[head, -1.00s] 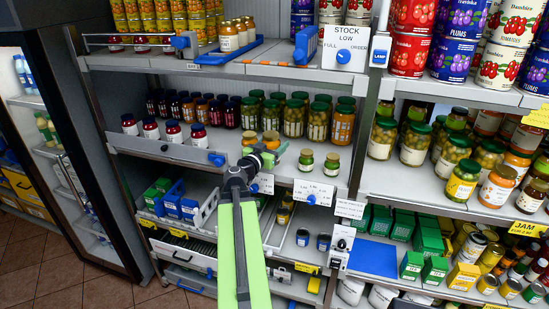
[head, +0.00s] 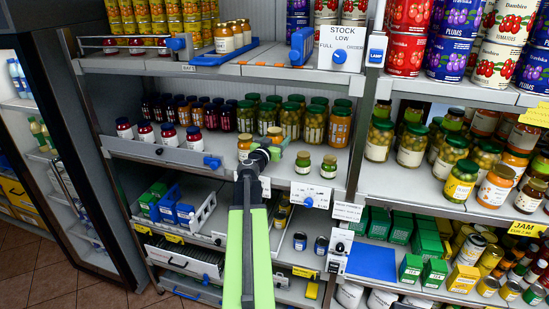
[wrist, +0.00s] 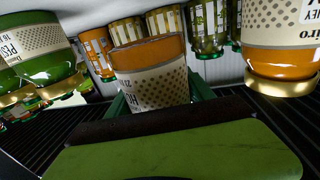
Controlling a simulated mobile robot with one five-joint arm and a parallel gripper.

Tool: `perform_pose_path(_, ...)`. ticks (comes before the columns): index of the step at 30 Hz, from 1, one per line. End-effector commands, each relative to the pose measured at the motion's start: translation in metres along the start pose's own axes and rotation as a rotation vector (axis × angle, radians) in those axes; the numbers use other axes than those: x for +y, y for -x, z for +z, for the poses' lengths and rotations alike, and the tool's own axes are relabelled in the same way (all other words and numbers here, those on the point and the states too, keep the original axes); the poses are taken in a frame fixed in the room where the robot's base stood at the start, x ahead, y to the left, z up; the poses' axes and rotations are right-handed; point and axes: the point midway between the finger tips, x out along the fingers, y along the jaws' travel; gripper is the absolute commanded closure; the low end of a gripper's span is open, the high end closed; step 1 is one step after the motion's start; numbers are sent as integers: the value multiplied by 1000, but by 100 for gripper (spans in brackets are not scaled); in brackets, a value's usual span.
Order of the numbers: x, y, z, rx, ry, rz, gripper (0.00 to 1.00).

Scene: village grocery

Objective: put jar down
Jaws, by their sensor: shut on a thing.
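My gripper (head: 268,153) is shut on a honey jar (head: 275,132) with amber contents, over the middle shelf of the left rack. In the wrist view the held jar (wrist: 152,78) shows its pale label between the green fingers; the picture there looks upside down. A second honey jar (head: 245,142) with a gold lid stands just left of it in the head view. Two green pesto jars (head: 303,163) (head: 329,167) stand to the right near the shelf's front edge. The held jar's lower part is hidden by my gripper, so I cannot tell if it touches the shelf.
Rows of tall jars (head: 290,121) stand behind the held jar. The shelf above (head: 260,68) limits the height. Bare shelf lies between the held jar and the pesto jars.

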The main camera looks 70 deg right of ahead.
Motion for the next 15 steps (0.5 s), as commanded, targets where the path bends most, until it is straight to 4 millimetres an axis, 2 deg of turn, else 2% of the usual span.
perform_pose_path(1,-7,-2,7,0,1,1,100)
perform_pose_path(3,-11,-2,8,0,1,1,100)
perform_pose_path(8,-12,-1,8,0,1,1,100)
perform_pose_path(15,-12,-1,46,0,1,1,100)
